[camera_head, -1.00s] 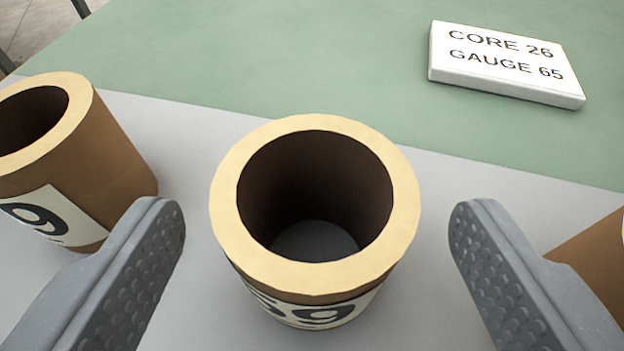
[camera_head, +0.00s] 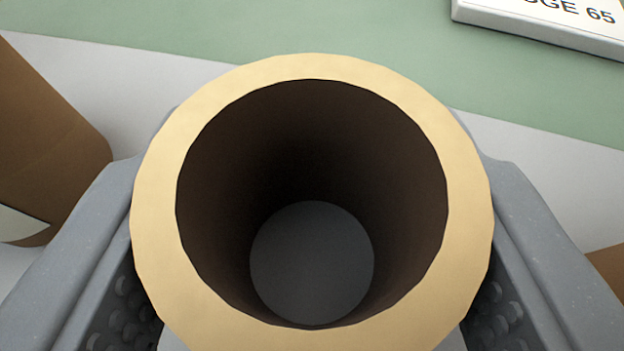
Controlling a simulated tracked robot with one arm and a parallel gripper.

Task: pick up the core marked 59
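The core marked 59 (camera_head: 312,68) is a brown tube with a pale tan rim, seen from above in the head view. It stands upright on the light grey strip and fills the middle of the view. Its number label is hidden now. My gripper (camera_head: 322,150) is open, with one grey finger on the left and one on the right of the core. The rim hides the fingertips. Slivers of light surface show between the core and the finger pads at the bottom.
Another brown core (camera_head: 45,140) stands at the left, close beside my left finger. A brown core edge (camera_head: 608,268) shows at the far right.

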